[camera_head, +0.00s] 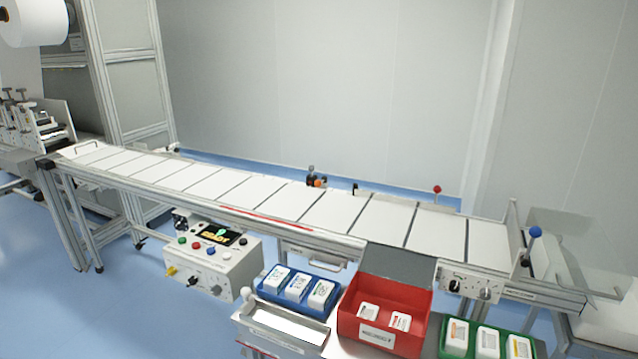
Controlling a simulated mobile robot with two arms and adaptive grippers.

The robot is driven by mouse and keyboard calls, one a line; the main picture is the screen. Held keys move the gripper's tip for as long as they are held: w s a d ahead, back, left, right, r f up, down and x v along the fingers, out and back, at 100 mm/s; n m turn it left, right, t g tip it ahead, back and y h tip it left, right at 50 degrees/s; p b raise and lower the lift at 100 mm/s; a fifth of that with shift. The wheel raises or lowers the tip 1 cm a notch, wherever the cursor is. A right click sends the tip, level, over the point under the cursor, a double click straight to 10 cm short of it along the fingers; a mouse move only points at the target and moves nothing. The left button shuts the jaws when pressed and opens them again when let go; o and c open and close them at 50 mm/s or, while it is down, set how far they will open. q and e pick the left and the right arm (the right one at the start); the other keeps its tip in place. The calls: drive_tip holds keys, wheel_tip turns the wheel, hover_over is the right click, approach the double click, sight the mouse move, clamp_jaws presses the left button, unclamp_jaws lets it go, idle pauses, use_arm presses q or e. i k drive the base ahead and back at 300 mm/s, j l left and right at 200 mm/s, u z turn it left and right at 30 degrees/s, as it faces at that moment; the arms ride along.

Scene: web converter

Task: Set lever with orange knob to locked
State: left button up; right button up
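A small orange knob (318,183) shows at the far edge of the conveyor, against a dark mechanism (311,172). It is too small to tell the lever's position or any marking. Another lever with a red knob (437,189) stands upright further right on the far edge. A lever with a blue knob (535,231) stands at the right end of the conveyor. Neither of my grippers is in view.
The conveyor (365,216) carries a row of white sheets. In front stand a control box (205,262) with buttons, a blue tray (262,289), an open red box (425,327) and a green tray (447,345). Blue floor is open at lower left.

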sight(318, 182)
drive_tip(key=i+j, duration=0.15)
drive_tip(key=j, duration=0.3)
drive_tip(key=i+j, duration=0.15)
drive_tip(key=j, duration=0.25)
drive_tip(key=i+j+z, duration=0.1)
drive_tip(key=j, duration=0.35)
drive_tip(key=i+j, duration=0.15)
drive_tip(key=j, duration=0.25)
drive_tip(key=i+j, duration=0.15)
drive_tip(key=j, duration=0.3)
